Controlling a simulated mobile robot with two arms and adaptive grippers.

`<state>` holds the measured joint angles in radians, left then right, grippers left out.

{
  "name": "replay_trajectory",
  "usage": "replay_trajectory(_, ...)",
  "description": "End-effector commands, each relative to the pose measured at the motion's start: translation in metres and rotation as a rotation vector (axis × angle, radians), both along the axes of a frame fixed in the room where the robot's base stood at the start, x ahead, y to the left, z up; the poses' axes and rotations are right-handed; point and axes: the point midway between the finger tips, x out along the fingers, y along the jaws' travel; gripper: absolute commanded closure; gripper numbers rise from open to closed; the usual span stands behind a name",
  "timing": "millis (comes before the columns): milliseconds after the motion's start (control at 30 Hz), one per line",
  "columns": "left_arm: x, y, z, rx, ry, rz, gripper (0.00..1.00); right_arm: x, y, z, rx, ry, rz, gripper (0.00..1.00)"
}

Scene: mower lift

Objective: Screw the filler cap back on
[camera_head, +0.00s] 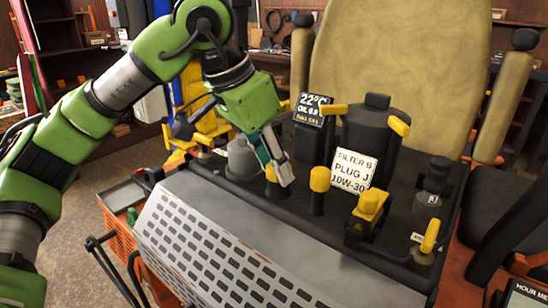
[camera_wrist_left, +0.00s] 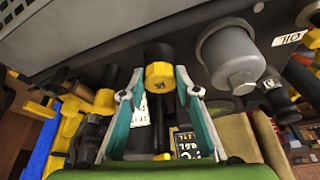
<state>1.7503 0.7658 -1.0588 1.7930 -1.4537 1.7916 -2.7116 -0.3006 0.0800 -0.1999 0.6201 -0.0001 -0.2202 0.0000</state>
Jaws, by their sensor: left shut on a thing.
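My left gripper (camera_head: 274,165) reaches down over the dark engine deck and is shut on a yellow filler cap (camera_head: 270,174). The cap is partly hidden by a finger in the head view. In the left wrist view the cap (camera_wrist_left: 159,76) shows a dark mark and sits between the teal finger pads of the left gripper (camera_wrist_left: 159,84). A black neck (camera_wrist_left: 158,53) shows directly beyond the cap, in line with it. I cannot tell how far the cap is screwed on. My right gripper is not in view.
A second yellow-capped post (camera_head: 320,179) stands just right of the gripper. A grey dome (camera_head: 241,158) is close on its left. A black canister (camera_head: 370,139) with a white label (camera_head: 353,171) and a small display (camera_head: 313,110) stand behind. A perforated grey panel (camera_head: 230,245) lies in front.

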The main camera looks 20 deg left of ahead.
Motion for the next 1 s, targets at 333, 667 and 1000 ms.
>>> replay_trajectory(333,-0.0015,0.0006,-0.0077,0.012,0.015,-0.037,0.6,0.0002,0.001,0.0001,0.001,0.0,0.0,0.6)
replay_trajectory(667,-0.0006,0.0007,-0.0036,0.007,0.006,-0.032,0.51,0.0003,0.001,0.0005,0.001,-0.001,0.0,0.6)
replay_trajectory(1000,-0.0018,-0.0025,-0.0029,0.006,0.002,0.258,0.51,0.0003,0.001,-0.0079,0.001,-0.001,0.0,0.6)
